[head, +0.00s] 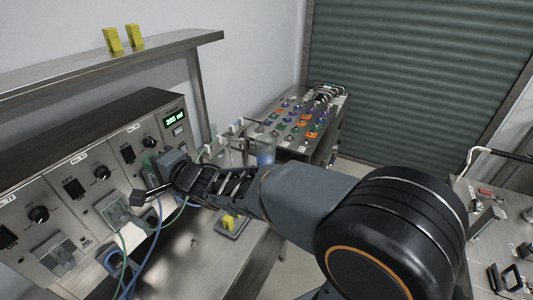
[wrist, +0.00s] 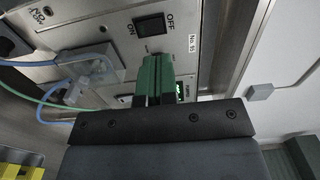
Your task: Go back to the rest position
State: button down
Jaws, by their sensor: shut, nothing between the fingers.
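My gripper (head: 151,164) is at the end of my arm, which reaches from the right across the head view to the front of a grey control panel (head: 122,152). In the wrist view the two green fingers (wrist: 155,78) are together, with nothing held between them. They point toward the panel face, near a black OFF/ON switch (wrist: 150,25). I cannot tell whether the fingertips touch the panel. My wrist hides part of the panel in the head view.
Blue and green cables hang before the panel. A shelf (head: 125,60) with two yellow blocks (head: 113,39) is above. A bench with many coloured knobs (head: 300,125) stands behind my arm. A table with metal parts (head: 500,225) is at right. Open floor shows near the shutter (head: 410,80).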

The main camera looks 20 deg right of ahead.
dwell(0.4)
jog(key=s+d+f+n+g+h, duration=0.3)
jog(key=d+f+n+g+h, duration=0.1)
jog(key=d+f+n+h, duration=0.5)
jog(key=s+d+n+g+h, duration=0.1)
jog(key=s+d+g, duration=0.4)
jog(key=s+d, duration=0.8)
jog(key=shift+s+d+f+h, duration=0.2)
jog(key=shift+s+f+h, duration=0.1)
jog(key=shift+s+h, duration=0.5)
